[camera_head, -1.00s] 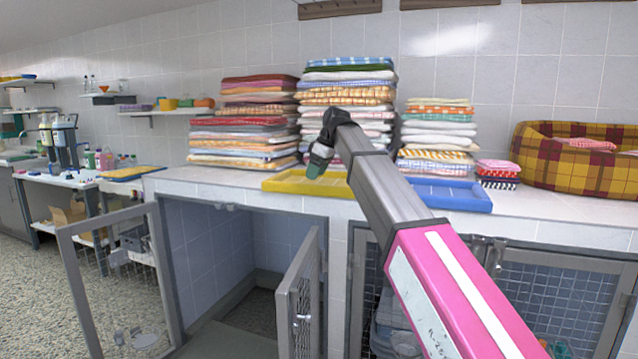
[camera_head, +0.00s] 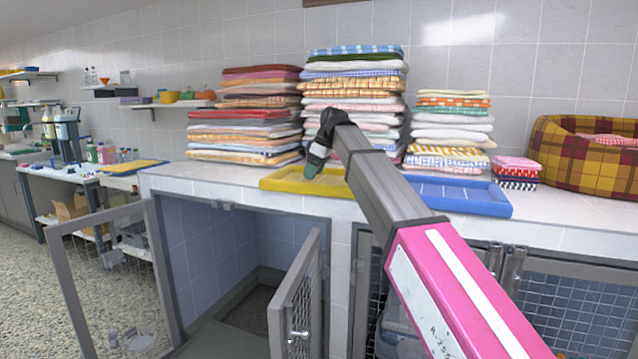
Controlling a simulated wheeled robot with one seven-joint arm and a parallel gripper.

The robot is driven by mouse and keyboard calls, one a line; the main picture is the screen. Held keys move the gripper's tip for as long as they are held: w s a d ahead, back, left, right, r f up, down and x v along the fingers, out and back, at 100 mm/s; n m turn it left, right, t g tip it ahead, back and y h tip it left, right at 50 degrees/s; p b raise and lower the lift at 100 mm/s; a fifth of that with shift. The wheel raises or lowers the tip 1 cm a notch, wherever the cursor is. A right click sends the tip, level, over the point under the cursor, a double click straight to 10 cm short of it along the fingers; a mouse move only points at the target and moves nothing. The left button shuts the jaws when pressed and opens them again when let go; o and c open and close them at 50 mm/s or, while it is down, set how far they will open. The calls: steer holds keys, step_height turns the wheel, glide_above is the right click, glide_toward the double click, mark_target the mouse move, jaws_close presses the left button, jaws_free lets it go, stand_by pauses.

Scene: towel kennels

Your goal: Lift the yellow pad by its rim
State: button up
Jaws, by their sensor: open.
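The yellow pad (camera_head: 290,181) is a flat, rimmed tray-like mat. It lies on the white tiled counter at its front edge, in front of the towel stacks. My gripper (camera_head: 311,173) points down at the pad, over its middle to right part. My arm hides part of the pad's right side. The jaws are open, with dark green tips at or just above the pad's surface. I cannot tell whether they touch it.
A blue pad (camera_head: 470,199) lies to the right on the counter (camera_head: 562,215). Tall towel stacks (camera_head: 245,130) stand behind. A plaid pet bed (camera_head: 570,165) is at the right. Below, an open mesh kennel door (camera_head: 296,300) stands out from the cabinet.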

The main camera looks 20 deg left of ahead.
mark_target(309, 182)
steer(key=shift+x, duration=2.65)
steer(key=shift+s, duration=0.1)
steer(key=c, duration=1.1)
